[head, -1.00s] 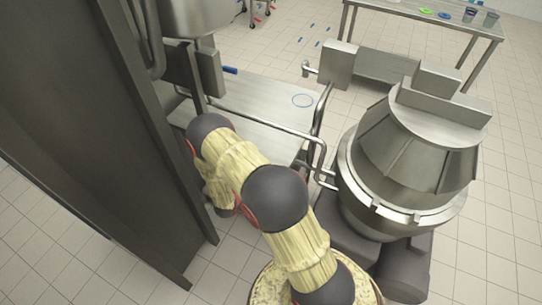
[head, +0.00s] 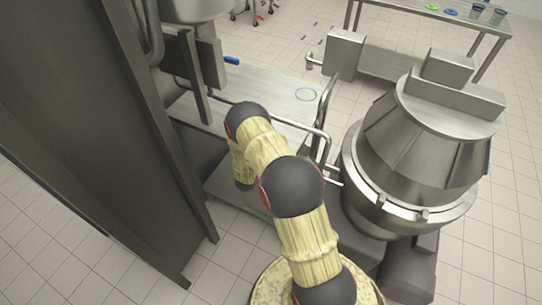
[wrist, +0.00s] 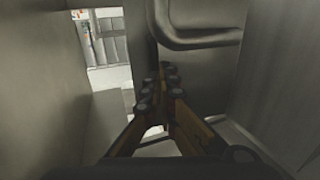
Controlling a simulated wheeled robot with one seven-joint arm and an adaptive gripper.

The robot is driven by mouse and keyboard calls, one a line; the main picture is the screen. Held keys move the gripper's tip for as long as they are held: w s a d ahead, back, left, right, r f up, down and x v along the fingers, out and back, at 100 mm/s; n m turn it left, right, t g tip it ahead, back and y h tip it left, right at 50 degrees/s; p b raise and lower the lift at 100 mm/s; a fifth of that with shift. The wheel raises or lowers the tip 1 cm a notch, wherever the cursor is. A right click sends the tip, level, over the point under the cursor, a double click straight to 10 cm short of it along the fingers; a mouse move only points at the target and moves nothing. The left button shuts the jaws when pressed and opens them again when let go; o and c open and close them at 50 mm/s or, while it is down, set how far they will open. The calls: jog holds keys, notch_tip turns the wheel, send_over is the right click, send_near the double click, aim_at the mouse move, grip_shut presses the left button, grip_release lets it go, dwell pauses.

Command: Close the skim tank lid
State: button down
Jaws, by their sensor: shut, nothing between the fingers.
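A large steel tank (head: 372,220) stands at the right in the head view. Its cone-shaped lid (head: 425,145) sits over the rim, with the front seam near or on the rim. No label shows whether this is the skim tank. A second steel tank (head: 190,8) is partly in view at the upper left. My gripper is hidden behind my arm in the head view. In the wrist view my gripper (wrist: 163,72) is shut and empty, with its fingers together between grey metal surfaces, below a bent metal pipe or handle (wrist: 195,40). Contact cannot be told.
A tall dark panel (head: 95,120) fills the left. A steel platform (head: 265,90) with a pipe rail (head: 285,122) lies between it and the large tank. A steel table (head: 410,12) with cups stands at the back right. Tiled floor is clear at the front left.

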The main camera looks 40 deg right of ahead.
jog(key=shift+d, duration=0.15)
jog(key=d, duration=0.1)
jog(key=w+d, duration=0.1)
jog(key=d, duration=0.1)
jog(key=w+d, duration=0.1)
jog(key=shift+d+r, duration=0.2)
jog(key=shift+r, duration=0.1)
jog(key=shift+a, duration=0.1)
jog(key=v, duration=1.2)
